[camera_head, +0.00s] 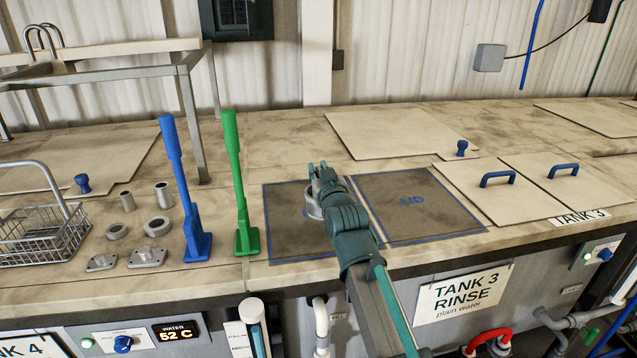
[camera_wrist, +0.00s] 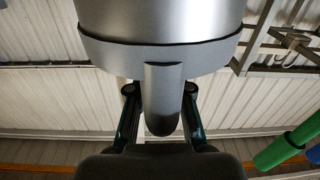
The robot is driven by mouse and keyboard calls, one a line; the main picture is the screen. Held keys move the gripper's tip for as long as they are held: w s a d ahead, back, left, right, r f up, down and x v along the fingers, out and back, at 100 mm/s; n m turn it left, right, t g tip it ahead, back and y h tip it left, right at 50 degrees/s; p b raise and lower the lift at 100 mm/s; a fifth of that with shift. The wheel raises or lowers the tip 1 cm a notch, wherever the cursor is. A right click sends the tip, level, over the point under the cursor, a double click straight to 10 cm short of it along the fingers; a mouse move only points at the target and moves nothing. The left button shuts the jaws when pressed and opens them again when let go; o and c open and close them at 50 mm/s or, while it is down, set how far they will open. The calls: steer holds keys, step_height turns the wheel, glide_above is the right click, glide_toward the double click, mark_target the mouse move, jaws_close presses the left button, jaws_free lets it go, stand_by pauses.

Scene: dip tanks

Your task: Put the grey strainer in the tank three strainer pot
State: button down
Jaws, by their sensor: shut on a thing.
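My gripper (camera_head: 318,174) is over the left blue-outlined panel. In the wrist view my gripper (camera_wrist: 160,90) is shut on the grip tab of the grey strainer (camera_wrist: 160,25), a wide, smooth grey cylinder. One dark green finger is on each side of the tab. In the head view a small part of the strainer (camera_head: 314,207) shows beside the fingers; my arm hides the rest. I cannot tell from here whether it touches the panel. I cannot make out an open strainer pot. The tank 3 label (camera_head: 465,290) is on the front at right.
A blue (camera_head: 182,185) and a green upright tool (camera_head: 238,185) stand left of my gripper. Loose metal parts (camera_head: 150,226) and a wire basket (camera_head: 40,237) lie farther left. A marked LID panel (camera_head: 418,215) and closed blue-handled lids (camera_head: 500,203) are to the right.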

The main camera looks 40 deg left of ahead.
step_height(320, 180, down, 7)
steer(key=w+a+p, duration=0.1)
steer(key=w+a, duration=0.1)
steer(key=shift+w+r, duration=0.15)
stand_by(0.4)
steer(key=c, duration=1.1)
jaws_free()
steer(key=b+v, duration=0.2)
steer(key=v, duration=0.9)
steer(key=shift+b, duration=0.4)
steer(key=shift+o, duration=0.7)
steer(key=shift+s+d, duration=0.35)
steer(key=shift+d, duration=0.05)
